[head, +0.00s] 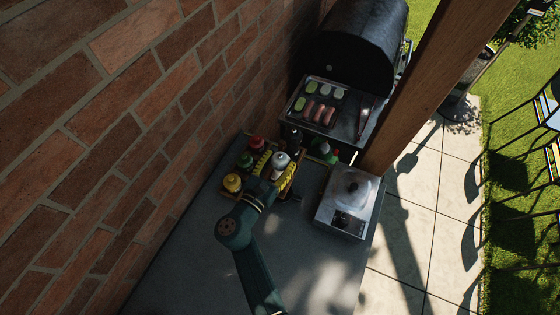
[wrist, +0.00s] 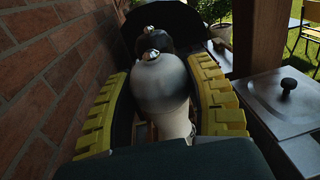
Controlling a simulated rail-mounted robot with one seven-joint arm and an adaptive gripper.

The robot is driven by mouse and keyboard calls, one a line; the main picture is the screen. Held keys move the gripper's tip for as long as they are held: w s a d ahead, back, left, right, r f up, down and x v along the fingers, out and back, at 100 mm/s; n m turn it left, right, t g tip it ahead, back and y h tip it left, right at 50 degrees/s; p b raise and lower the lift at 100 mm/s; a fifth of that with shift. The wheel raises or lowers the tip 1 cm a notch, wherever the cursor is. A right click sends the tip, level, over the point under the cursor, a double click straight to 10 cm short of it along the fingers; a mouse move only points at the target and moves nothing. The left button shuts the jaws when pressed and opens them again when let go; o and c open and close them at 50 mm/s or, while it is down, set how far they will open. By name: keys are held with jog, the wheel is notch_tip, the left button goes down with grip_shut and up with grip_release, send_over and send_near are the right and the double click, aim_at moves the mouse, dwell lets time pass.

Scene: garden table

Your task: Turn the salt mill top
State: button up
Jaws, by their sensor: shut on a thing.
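The salt mill (wrist: 165,85) has a pale rounded top with a small shiny knob. In the wrist view it stands upright between the yellow ribbed fingers of my gripper (wrist: 163,100). The fingers are shut on the mill top, one on each side. In the head view the mill top (head: 280,159) shows as a pale dome, with my gripper (head: 279,172) around it. My arm hides the lower mill in the head view.
A tray (head: 228,196) holds bottles with red, green and yellow caps beside the brick wall (head: 120,100). A metal box with a lid (head: 348,200) is at the right. A grill (head: 350,50) with food is behind. The front counter (head: 190,260) is clear.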

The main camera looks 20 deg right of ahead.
jog(key=shift+m+g, duration=0.3)
jog(key=shift+g, duration=0.1)
dwell(0.6)
jog(key=shift+m+g+h+b, duration=0.85)
jog(key=shift+g+b, duration=0.25)
jog(key=shift+b, duration=0.25)
dwell(1.0)
jog(key=o, duration=1.2)
jog(key=v, duration=1.2)
